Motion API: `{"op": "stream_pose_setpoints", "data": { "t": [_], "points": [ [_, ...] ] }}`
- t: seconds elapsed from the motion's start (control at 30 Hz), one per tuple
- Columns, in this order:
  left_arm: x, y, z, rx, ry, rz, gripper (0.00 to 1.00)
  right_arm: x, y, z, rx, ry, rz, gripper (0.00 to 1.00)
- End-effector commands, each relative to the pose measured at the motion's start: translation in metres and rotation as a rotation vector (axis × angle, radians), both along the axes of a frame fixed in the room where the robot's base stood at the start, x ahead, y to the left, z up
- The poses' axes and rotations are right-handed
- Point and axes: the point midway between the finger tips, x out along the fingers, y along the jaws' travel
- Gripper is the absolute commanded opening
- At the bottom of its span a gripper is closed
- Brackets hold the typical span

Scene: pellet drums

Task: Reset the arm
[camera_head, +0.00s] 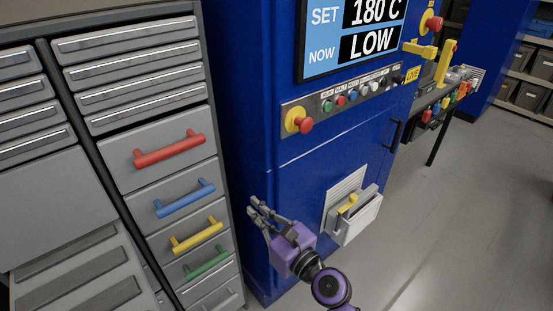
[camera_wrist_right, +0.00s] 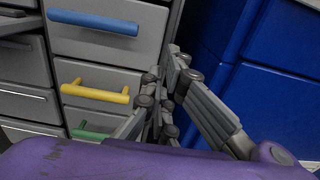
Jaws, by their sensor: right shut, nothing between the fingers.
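My right gripper (camera_head: 254,207), on a purple wrist, is in front of the blue cabinet (camera_head: 262,150), near the edge of the grey drawer unit (camera_head: 226,180). In the right wrist view its grey linked fingers (camera_wrist_right: 164,72) are shut and hold nothing. They point towards the gap between the drawers and the cabinet. The fingers look apart from the drawer handles. My left gripper is not in view.
The drawers have red (camera_head: 169,149), blue (camera_head: 184,199), yellow (camera_head: 196,235) and green (camera_head: 206,262) bar handles. The cabinet carries a screen (camera_head: 350,35), a button panel (camera_head: 340,100) and a protruding grey hatch (camera_head: 354,217). Open floor (camera_head: 460,190) lies at right.

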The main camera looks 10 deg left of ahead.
Motion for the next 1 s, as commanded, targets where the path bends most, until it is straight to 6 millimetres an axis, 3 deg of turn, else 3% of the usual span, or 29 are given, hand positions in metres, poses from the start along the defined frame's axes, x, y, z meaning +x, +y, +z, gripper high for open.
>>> {"op": "stream_pose_setpoints", "data": {
  "t": [0.17, 0.33, 0.47, 0.57, 0.67, 0.8, 0.9, 1.0],
  "points": [
    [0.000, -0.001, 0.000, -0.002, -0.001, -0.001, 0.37, 0.001, -0.001, 0.000, -0.071, -0.088, -0.003, 0.00],
    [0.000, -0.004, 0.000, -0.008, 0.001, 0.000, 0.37, 0.011, -0.013, -0.005, -0.432, -0.461, -0.046, 0.00],
    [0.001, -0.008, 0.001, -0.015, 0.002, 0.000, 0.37, 0.011, -0.049, -0.032, -0.860, -0.777, -0.078, 0.00],
    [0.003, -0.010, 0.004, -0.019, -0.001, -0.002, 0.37, 0.000, -0.090, -0.066, -1.225, -0.978, -0.051, 0.00],
    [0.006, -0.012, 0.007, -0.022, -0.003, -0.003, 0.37, -0.027, -0.142, -0.108, -1.613, -1.144, 0.052, 0.00],
    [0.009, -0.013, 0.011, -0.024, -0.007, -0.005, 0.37, -0.084, -0.216, -0.163, -2.062, -1.295, 0.329, 0.00],
    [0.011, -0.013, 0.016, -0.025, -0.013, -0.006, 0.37, -0.135, -0.264, -0.194, -2.270, -1.344, 0.571, 0.00],
    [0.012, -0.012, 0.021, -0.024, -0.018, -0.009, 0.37, -0.190, -0.303, -0.218, -2.368, -1.335, 0.787, 0.00]
  ]
}}
